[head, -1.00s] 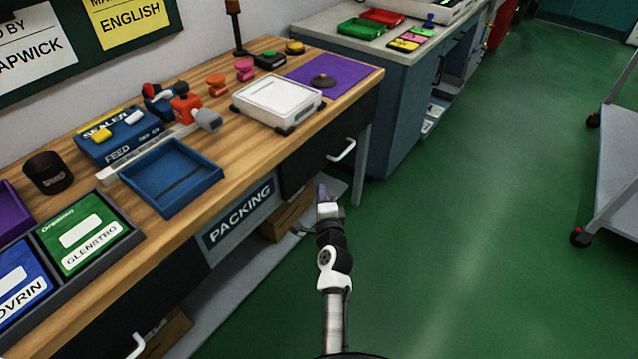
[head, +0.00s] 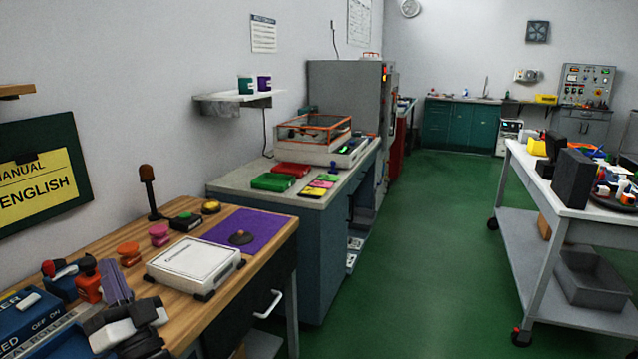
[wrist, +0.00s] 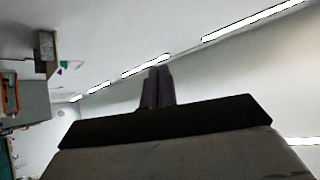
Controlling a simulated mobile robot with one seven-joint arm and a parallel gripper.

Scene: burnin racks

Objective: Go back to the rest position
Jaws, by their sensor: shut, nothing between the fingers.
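My gripper (head: 117,281) is at the lower left of the head view, in front of the wooden packing bench (head: 222,314). Its two purple-grey fingers point up and are together with nothing between them. In the wrist view the closed fingers (wrist: 157,88) stand out against the pale wall and ceiling, clear of any object. Most of my arm is below the edge of the head view.
On the bench, a white scale (head: 193,264), a purple mat (head: 260,225) and several coloured stamps stand near my gripper. A grey bench (head: 300,240) with red and green trays is beyond. A white trolley (head: 560,210) stands at right. Green floor (head: 420,280) between is clear.

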